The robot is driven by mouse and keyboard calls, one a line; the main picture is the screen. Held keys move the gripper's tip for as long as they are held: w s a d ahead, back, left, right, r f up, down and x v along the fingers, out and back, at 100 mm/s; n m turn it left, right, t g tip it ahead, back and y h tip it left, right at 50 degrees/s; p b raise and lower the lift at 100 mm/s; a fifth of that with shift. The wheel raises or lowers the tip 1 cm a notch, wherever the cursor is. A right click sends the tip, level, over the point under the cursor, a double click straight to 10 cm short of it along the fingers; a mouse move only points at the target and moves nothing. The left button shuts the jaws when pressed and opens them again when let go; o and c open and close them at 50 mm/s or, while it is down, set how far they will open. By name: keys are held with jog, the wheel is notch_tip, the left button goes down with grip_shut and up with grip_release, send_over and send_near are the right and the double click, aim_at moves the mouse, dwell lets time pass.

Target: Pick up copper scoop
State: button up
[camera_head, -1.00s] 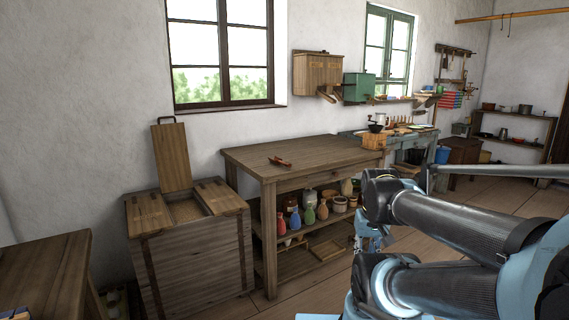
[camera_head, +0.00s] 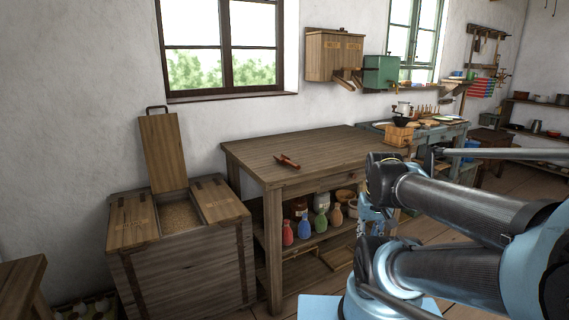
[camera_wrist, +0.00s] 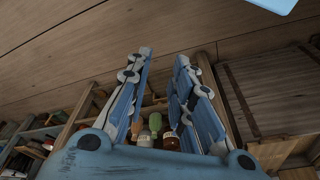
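A small reddish-brown, copper-coloured scoop (camera_head: 287,161) lies on the top of the wooden workbench (camera_head: 330,150), near its left end. My gripper (camera_wrist: 163,58) is open in the wrist view, its two blue-grey fingers apart with nothing between them. In the head view my gripper (camera_head: 370,222) is partly hidden by my arm, in front of the bench and below its top. It is well apart from the scoop, to its lower right. The scoop does not show in the wrist view.
A wooden grain bin (camera_head: 185,245) with its lid raised stands left of the bench. Coloured bottles (camera_head: 304,228) and jars fill the bench's lower shelf. A wooden box grinder (camera_head: 399,134) stands at right. The bench top around the scoop is clear.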

jog(key=w+a+r+n+y, duration=0.1)
jog(key=w+a+r+n, duration=0.15)
jog(key=w+r, duration=0.5)
jog(key=w+a+r+n+y, duration=0.1)
jog(key=w+a+r, duration=0.3)
jog(key=w+r, duration=0.35)
jog(key=w+a+r+n+y, duration=0.1)
jog(key=w+a+r, duration=0.35)
jog(key=w, duration=0.55)
jog(key=w+a+r+n+y, duration=0.15)
jog(key=w+a+r, duration=0.35)
jog(key=w, duration=0.5)
send_near(287, 163)
jog(key=f, duration=0.5)
jog(key=s+f, duration=0.1)
jog(key=f, duration=0.1)
jog(key=shift+s+f, duration=0.1)
jog(key=shift+f, duration=0.15)
grip_shut()
